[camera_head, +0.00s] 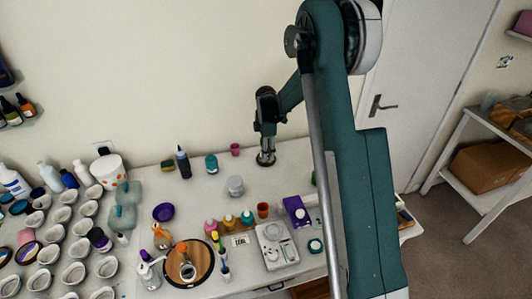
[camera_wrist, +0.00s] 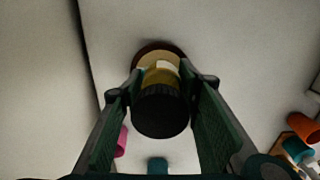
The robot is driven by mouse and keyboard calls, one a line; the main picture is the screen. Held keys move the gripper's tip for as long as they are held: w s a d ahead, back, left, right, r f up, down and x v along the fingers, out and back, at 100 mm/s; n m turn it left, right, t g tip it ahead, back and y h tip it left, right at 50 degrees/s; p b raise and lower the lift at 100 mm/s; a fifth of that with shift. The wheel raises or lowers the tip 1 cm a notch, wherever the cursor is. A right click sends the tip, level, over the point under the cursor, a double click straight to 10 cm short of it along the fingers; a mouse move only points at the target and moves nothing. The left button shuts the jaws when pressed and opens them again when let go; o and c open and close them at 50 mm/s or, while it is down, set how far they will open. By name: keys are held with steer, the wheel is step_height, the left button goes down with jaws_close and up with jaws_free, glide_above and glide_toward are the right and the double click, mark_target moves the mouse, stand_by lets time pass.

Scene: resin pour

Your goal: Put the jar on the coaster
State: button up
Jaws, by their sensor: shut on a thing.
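My gripper (camera_wrist: 158,92) is shut on a jar with a black lid (camera_wrist: 160,112) and an amber body with a pale label (camera_wrist: 165,68). Its fingers press on both sides of the jar. In the wrist view a round dark reddish-brown coaster (camera_wrist: 158,46) shows just beyond the jar's base, mostly hidden by it. In the head view my gripper (camera_head: 266,135) points down at the back of the table, with the jar and coaster (camera_head: 266,161) small and dark below it. I cannot tell whether the jar touches the coaster.
A pink cup (camera_head: 235,149), teal jar (camera_head: 211,163) and grey-white lidded container (camera_head: 236,186) stand left of my gripper. A scale (camera_head: 277,246), purple box (camera_head: 295,212) and small bottles stand nearer the front. Many small cups fill the left.

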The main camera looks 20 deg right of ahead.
steer(key=shift+f, duration=0.15)
steer(key=o, duration=0.9)
steer(key=shift+r, duration=0.2)
step_height(320, 180, up, 12)
stand_by(0.3)
stand_by(0.6)
